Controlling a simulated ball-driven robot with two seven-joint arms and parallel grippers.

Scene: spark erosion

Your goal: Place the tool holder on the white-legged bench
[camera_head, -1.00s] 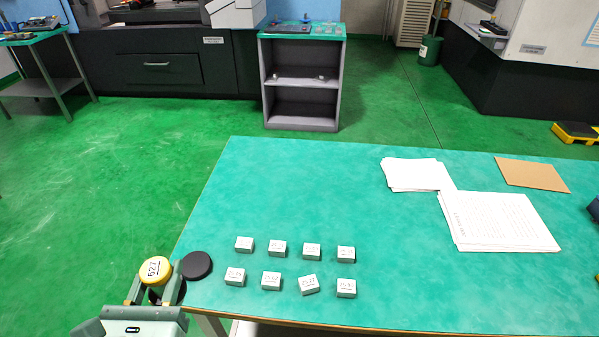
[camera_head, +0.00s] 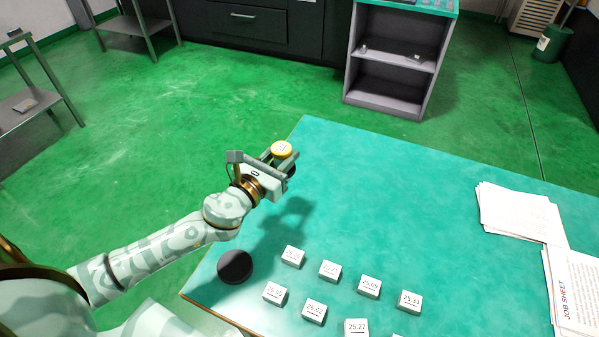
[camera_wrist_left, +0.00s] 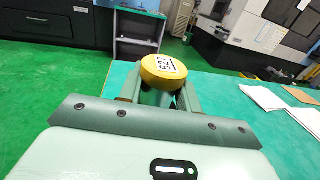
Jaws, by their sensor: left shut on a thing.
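The tool holder has a round yellow top with a dark number (camera_head: 282,149) and a dark part visible below it. My left gripper (camera_head: 284,161) is shut on it and holds it upright, raised by the far left part of the teal-topped bench (camera_head: 400,200). The arm's shadow falls on the bench top. In the left wrist view the yellow top (camera_wrist_left: 163,70) sits between the gripper's fingers (camera_wrist_left: 160,96), which hide most of the body. The bench's legs are hidden now. My right gripper is not in view.
A black disc (camera_head: 235,266) lies near the bench's left edge. Several labelled pale blocks (camera_head: 330,270) stand in rows at the front, and papers (camera_head: 520,212) lie at the right. The far middle of the top is clear. A grey shelf unit (camera_head: 397,60) stands beyond.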

